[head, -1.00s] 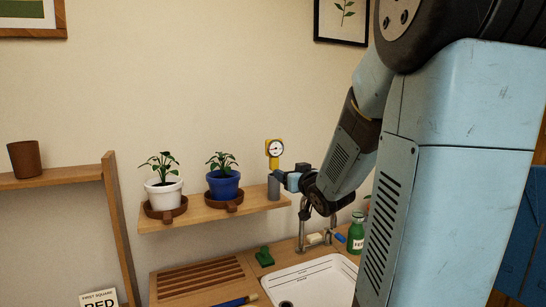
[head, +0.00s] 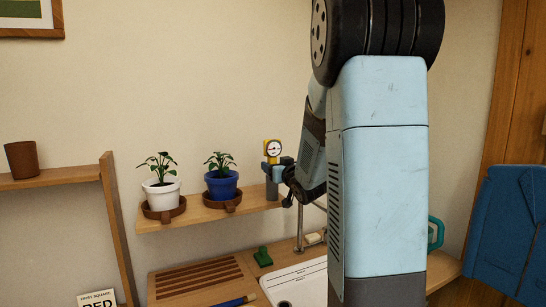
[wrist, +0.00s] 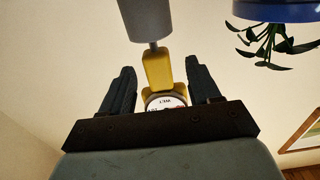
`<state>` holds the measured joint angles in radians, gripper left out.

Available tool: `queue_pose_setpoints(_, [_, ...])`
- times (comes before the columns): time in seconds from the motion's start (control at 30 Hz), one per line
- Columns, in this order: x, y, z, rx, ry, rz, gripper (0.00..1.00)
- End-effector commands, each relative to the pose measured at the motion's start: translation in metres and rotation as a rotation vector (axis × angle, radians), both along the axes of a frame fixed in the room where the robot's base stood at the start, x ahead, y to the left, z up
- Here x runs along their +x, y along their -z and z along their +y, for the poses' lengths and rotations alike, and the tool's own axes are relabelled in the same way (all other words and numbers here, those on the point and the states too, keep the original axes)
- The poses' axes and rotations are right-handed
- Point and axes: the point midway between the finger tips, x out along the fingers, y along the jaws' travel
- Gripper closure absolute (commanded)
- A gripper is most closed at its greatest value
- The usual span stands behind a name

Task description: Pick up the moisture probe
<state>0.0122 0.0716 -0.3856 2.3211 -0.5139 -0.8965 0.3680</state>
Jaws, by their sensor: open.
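The moisture probe (head: 272,149) has a yellow body and a round white dial. It stands upright in a grey cylindrical holder (head: 272,190) at the right end of the wall shelf. My gripper (head: 274,167) is open at the probe, just above the holder. In the wrist view the picture is upside down: the yellow probe (wrist: 157,68) lies between my two dark open fingers (wrist: 161,80), with gaps visible on both sides. Its dial (wrist: 166,102) is partly hidden by the gripper's dark base. The grey holder (wrist: 146,18) shows at the top.
A blue pot (head: 222,186) with a plant stands on the shelf (head: 190,217) left of the probe, and a white pot (head: 161,195) farther left. Below are a white sink (head: 300,285), a tap and a green object (head: 262,257). My arm hides the area right of the tap.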

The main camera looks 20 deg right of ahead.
Motion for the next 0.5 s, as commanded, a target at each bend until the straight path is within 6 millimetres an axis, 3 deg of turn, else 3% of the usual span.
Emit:
queue_pose_setpoints(0.3, [0.04,0.0,-0.002,-0.001,-0.001,0.0,0.38])
queue_pose_setpoints(0.5, [0.048,0.0,-0.003,0.0,0.001,0.001,0.38])
